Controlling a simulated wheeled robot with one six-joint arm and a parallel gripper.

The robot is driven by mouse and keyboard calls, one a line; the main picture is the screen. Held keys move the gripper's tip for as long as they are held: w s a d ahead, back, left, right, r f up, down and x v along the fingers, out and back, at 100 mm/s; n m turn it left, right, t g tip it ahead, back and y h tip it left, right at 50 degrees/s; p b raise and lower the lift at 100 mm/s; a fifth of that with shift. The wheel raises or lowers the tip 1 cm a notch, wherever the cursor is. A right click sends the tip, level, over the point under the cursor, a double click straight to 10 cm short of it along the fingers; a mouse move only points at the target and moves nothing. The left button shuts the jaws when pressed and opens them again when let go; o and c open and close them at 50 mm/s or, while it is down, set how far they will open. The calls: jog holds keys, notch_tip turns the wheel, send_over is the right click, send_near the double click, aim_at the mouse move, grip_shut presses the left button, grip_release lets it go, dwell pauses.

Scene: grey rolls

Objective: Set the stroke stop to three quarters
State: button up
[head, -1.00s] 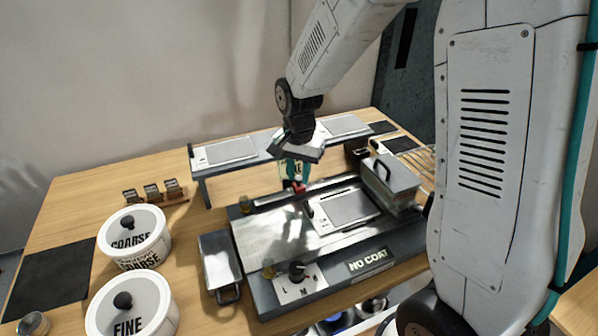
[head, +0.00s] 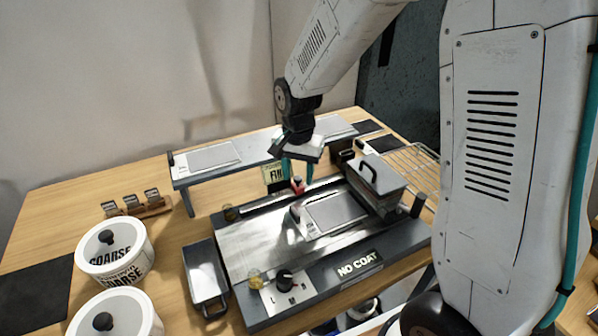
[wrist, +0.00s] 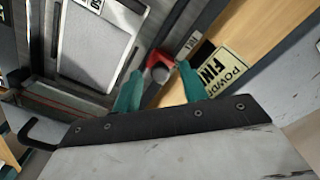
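A small red stop (head: 297,187) sits on the dark rail along the back of the coating bench (head: 240,245). In the wrist view the red stop (wrist: 160,72) shows between the two teal fingertips of my gripper (wrist: 160,70). My gripper (head: 297,178) points down over the rail with its fingers spread, one on each side of the stop. I cannot tell whether a finger touches it. A small "TEL" label (wrist: 189,44) lies on the rail beside the right finger. Any scale marks along the rail are too small to read.
A yellow powder sign (head: 274,175) stands close behind the rail, left of my fingers. A raised shelf (head: 250,158) runs behind the bench. A handled block (head: 382,175) stands at the right. A plate (head: 335,212) lies in front of the stop, and tubs (head: 116,250) stand left.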

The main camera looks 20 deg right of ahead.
aim_at(298, 178)
notch_tip(298, 178, up, 8)
jog(key=shift+f, duration=0.1)
dwell(0.5)
dwell(0.4)
jog(key=shift+s+n, duration=0.1)
jog(key=shift+n, duration=0.2)
jog(key=s+d+r+n, duration=0.1)
jog(key=s+r+n, duration=0.1)
jog(key=s, duration=0.7)
jog(key=s+d+r+n+t, duration=0.1)
jog(key=s+d+r+n, duration=0.1)
jog(key=s, duration=0.6)
jog(key=s+d+r+n, duration=0.1)
jog(key=s+r+n, duration=0.2)
jog(key=s, duration=0.6)
notch_tip(298, 178, up, 3)
jog(key=shift+s+d+f, duration=0.2)
jog(key=shift+s+d, duration=0.1)
jog(key=shift+d, duration=0.05)
